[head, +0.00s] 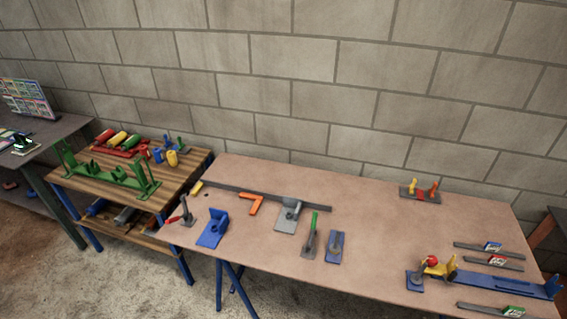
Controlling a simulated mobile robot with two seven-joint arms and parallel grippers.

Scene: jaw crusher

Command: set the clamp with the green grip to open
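The clamp with the green grip (314,221) stands near the front edge of the brown table, about the middle of the picture. Its grey base plate lies on the table top. The green grip is at the far end of the clamp and points up in the picture. It is too small here to tell for sure whether its lever stands up or lies down. Neither of my grippers is in the head view.
A wooden bench (190,178) with green brackets adjoins at left.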

